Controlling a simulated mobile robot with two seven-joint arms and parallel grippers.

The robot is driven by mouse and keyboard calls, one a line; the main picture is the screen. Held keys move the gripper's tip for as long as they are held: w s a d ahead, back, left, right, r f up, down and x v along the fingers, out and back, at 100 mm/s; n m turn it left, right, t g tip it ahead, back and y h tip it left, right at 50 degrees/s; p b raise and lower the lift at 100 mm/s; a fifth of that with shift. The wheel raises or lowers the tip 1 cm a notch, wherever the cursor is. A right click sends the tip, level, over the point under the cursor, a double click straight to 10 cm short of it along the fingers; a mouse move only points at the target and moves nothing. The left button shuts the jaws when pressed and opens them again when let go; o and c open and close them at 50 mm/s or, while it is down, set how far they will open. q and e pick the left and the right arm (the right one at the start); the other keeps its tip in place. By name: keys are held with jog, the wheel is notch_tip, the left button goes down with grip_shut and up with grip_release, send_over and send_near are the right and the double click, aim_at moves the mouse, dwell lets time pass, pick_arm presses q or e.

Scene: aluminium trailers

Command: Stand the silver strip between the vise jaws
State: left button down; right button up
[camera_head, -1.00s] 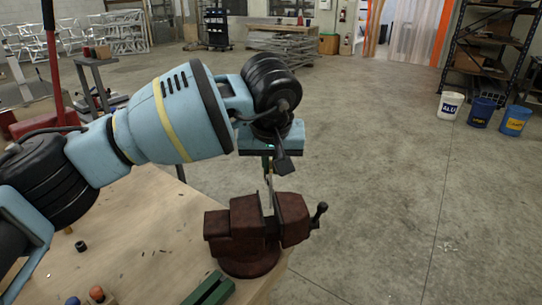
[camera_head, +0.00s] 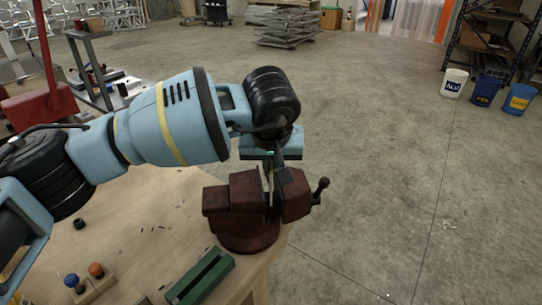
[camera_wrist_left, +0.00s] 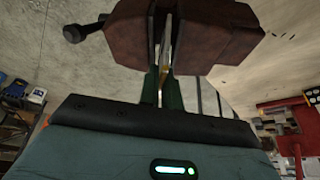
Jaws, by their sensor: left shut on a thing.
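The dark red vise (camera_head: 236,208) stands on the corner of the wooden bench, with a gap between its jaws. My left gripper (camera_head: 269,164) is right above the jaws, pointing down, and is shut on the thin silver strip (camera_head: 270,181). The strip looks upright, its lower part in or over the jaw gap. In the left wrist view, the green fingers (camera_wrist_left: 162,86) hold the strip (camera_wrist_left: 166,55) in line with the gap of the vise (camera_wrist_left: 215,35). The strip's lower end is hidden, so I cannot tell whether it touches a jaw. My right gripper is not in view.
On the bench (camera_head: 150,215) lie a green slotted block (camera_head: 200,278) and a small wooden block with blue and orange knobs (camera_head: 92,280). The vise handle (camera_head: 320,188) sticks out to the right. The floor right of the bench is clear up to several buckets (camera_head: 486,90).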

pick_arm(q)
jog(key=shift+f, duration=1.45)
pick_arm(e)
jog(key=shift+s+f, duration=0.35)
jog(key=shift+f, duration=0.05)
pick_arm(q)
jog(key=c, duration=1.5)
grip_release()
jog(key=shift+b+v, duration=0.35)
jog(key=shift+v, duration=3.55)
pick_arm(e)
jog(key=shift+f, duration=0.1)
